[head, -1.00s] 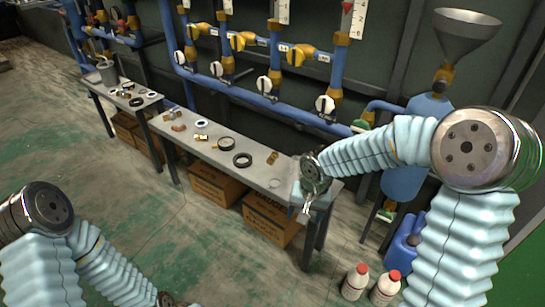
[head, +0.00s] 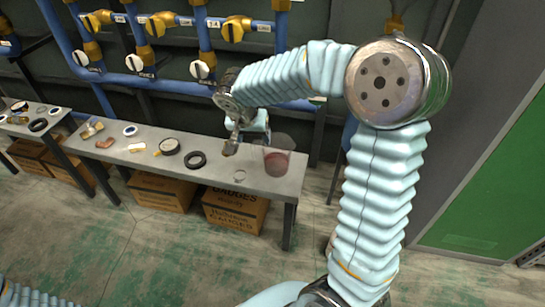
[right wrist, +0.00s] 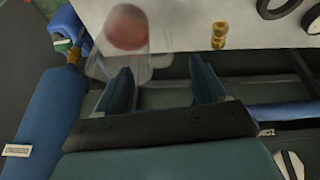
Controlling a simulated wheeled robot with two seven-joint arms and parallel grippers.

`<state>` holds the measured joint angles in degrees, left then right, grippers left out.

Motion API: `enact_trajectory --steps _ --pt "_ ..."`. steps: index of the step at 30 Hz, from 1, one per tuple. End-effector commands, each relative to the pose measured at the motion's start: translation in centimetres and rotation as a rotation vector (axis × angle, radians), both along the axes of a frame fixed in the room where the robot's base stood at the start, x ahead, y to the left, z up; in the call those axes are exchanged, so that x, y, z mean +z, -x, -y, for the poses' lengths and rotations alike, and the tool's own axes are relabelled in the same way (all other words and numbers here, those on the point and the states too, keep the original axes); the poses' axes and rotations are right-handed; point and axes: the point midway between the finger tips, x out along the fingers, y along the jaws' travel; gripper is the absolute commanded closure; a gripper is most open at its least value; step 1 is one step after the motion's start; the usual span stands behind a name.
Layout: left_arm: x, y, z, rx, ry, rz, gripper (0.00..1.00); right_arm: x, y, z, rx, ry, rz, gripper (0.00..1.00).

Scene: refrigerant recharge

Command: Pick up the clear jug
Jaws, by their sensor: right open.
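The clear jug (head: 278,155) stands near the right end of the grey bench, with reddish contents low inside. In the right wrist view the clear jug (right wrist: 118,45) is at the top left, beyond the left finger. My right gripper (head: 246,143) is over the bench, just left of the jug in the head view. In the right wrist view my right gripper (right wrist: 160,70) is open, with nothing held between its fingers. I cannot tell whether a finger touches the jug. My left gripper is out of view.
Blue pipes (head: 150,83) with valves run behind. Cardboard boxes (head: 235,208) sit underneath. The floor in front is clear.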

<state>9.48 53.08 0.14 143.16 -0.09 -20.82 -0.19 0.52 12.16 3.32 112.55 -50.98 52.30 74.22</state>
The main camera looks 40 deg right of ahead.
Motion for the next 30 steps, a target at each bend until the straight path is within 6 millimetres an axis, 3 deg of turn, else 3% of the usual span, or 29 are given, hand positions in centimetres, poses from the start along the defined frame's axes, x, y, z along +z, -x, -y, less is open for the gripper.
enact_trajectory --steps 13,21,23,30 --pt "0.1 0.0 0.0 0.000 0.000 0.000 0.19 -4.9 -1.9 1.9 0.002 -0.001 -0.002 0.30" --pt "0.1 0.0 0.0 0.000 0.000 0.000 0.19 -5.4 -2.0 2.0 0.001 0.000 0.000 0.30" --pt "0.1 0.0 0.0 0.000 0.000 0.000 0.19 -5.4 -2.0 2.0 0.001 0.000 0.000 0.36" --pt "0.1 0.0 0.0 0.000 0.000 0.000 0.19 -5.3 -2.0 2.0 0.002 -0.001 0.001 0.73"
